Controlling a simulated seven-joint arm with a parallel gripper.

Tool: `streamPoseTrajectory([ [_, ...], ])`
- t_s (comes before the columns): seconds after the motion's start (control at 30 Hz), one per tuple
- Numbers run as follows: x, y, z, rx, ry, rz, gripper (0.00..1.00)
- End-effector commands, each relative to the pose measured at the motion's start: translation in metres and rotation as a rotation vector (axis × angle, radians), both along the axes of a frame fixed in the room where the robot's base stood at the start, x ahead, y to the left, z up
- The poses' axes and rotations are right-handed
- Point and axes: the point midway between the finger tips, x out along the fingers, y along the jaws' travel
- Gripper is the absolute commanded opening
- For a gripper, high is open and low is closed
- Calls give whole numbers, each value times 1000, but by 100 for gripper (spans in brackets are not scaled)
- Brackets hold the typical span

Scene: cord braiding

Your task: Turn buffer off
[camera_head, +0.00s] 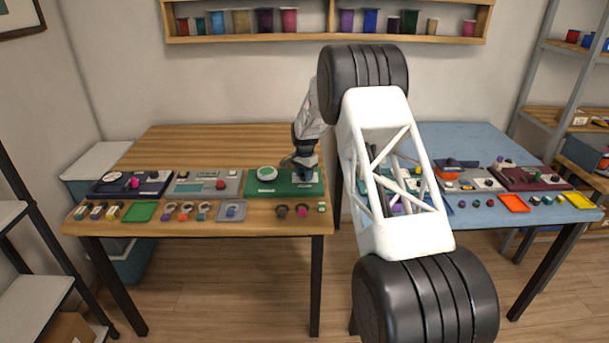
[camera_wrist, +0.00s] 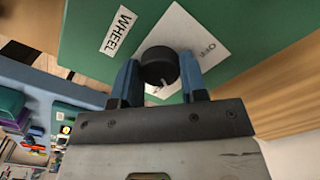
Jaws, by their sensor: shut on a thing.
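A round black knob (camera_wrist: 159,64) stands on a white plate (camera_wrist: 178,32) on a green board (camera_wrist: 90,58) in the wrist view. A pale pointer mark shows low on the knob. Small print, apparently "OFF", lies on the plate right of the knob. My gripper (camera_wrist: 160,78) has its two blue fingers on either side of the knob and is shut on it. In the head view my gripper (camera_head: 303,164) is over the right part of the green board (camera_head: 262,190), and the knob is hidden there. No part labelled "buffer" can be read.
A "WHEEL" label (camera_wrist: 118,31) is on the board left of the knob. A pale round wheel (camera_head: 267,173) sits on the board left of my gripper. A grey panel (camera_head: 187,184) adjoins further left. Small rings (camera_head: 302,210) lie along the front edge.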

Motion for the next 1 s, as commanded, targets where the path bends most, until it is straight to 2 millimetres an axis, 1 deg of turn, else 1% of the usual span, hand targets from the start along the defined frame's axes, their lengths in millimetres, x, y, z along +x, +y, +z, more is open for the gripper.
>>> streamPoseTrajectory([
  [1.0,0,0,1,0,0,964,16],
])
